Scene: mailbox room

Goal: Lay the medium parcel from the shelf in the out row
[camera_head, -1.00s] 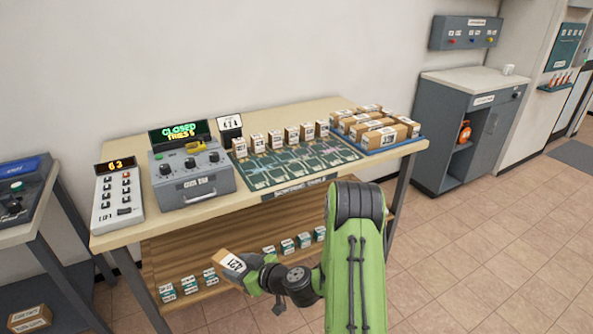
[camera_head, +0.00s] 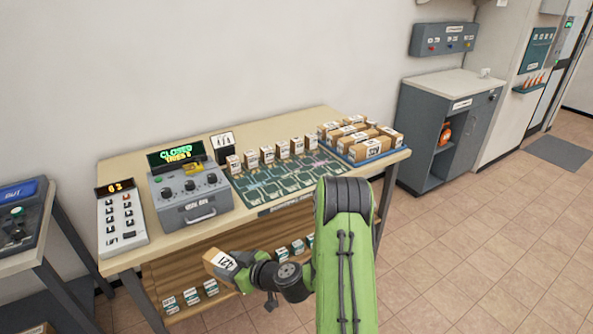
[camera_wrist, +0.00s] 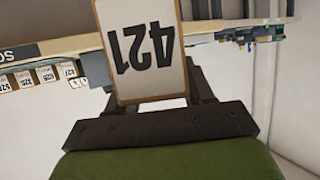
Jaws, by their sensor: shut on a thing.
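A brown parcel with a white label reading 421 (camera_head: 221,262) is held in front of the table, near its front edge. It also shows upside down in the wrist view (camera_wrist: 150,52). My gripper (camera_head: 245,266) is shut on this parcel; the fingers are partly hidden behind it in the wrist view. Small labelled boxes (camera_head: 267,154) stand in a row along the back of the green board (camera_head: 290,177). More labelled boxes (camera_head: 190,295) stand on the shelf below the tabletop. I cannot tell which place is the out row.
A blue tray (camera_head: 385,160) with several parcels stands at the table's right end. A grey box with knobs (camera_head: 190,197) and a keypad unit (camera_head: 121,222) stand at the left. A desk marked OUT (camera_head: 28,225) is at the far left. The floor to the right is clear.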

